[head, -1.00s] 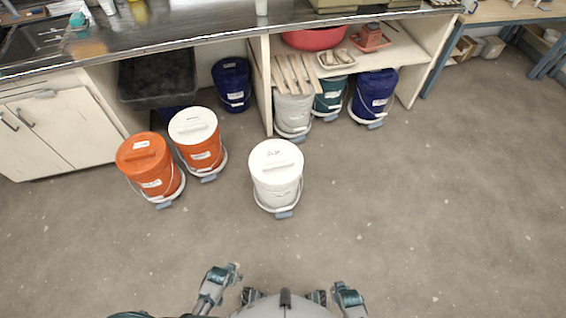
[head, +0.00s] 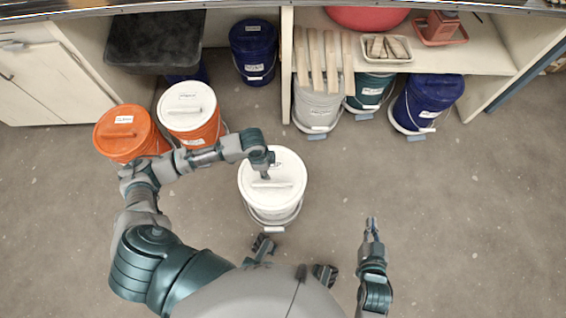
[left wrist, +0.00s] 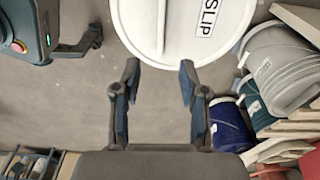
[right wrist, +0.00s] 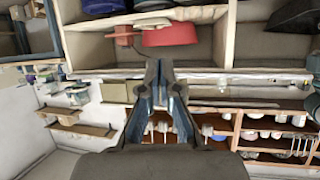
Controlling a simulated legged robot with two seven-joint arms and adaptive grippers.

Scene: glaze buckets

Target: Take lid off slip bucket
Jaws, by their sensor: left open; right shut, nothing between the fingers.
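The slip bucket (head: 272,213) is white and stands upright on the floor in front of me. Its round white lid (head: 286,166) sits on top, with a raised bar handle (head: 272,184). In the left wrist view the lid (left wrist: 190,40) carries a SLIP label (left wrist: 207,18), and its handle (left wrist: 161,28) lies beyond the fingertips. My left gripper (head: 264,172) is over the lid near the handle. Its fingers (left wrist: 160,78) are spread and empty. My right gripper (head: 371,228) is shut and empty, to the right of the bucket. Its closed fingers show in the right wrist view (right wrist: 162,80).
An orange bucket (head: 124,136) and a white-lidded orange bucket (head: 204,132) stand to the left. Several buckets, including a blue one (head: 427,102), stand under the shelf (head: 460,58). The floor (head: 460,220) at the right is clear.

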